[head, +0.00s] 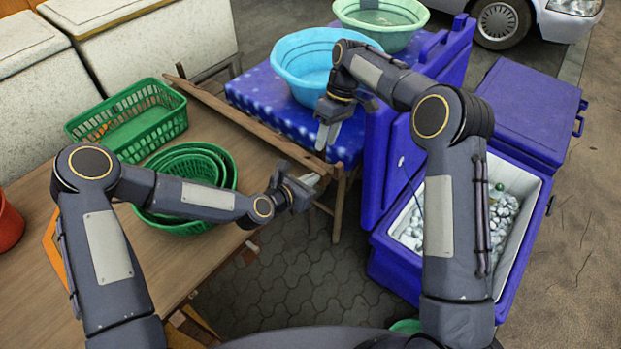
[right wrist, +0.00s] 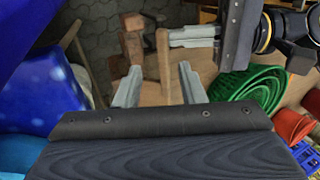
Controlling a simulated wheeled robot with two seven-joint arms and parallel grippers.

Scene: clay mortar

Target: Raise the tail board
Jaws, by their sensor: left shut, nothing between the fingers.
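A long wooden board (head: 247,122), which I take to be the tail board, runs along the far right edge of the wooden table top. In the right wrist view the narrow wooden strip (right wrist: 164,66) lies between my right fingers, with gaps on both sides. My right gripper (head: 328,136) points down over the board's near right end; its fingers (right wrist: 160,84) are apart. My left gripper (head: 312,181) is shut and empty beside that end. Its fingers also show in the right wrist view (right wrist: 190,38), pointing toward the strip; I cannot tell whether they touch it.
Green baskets (head: 128,120) stand on the table (head: 120,245). Beyond the board, a blue basin (head: 300,62) sits on a blue cloth. A blue cooler (head: 395,262) with its lid up stands close by my right arm. Paved ground (head: 310,275) lies open between.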

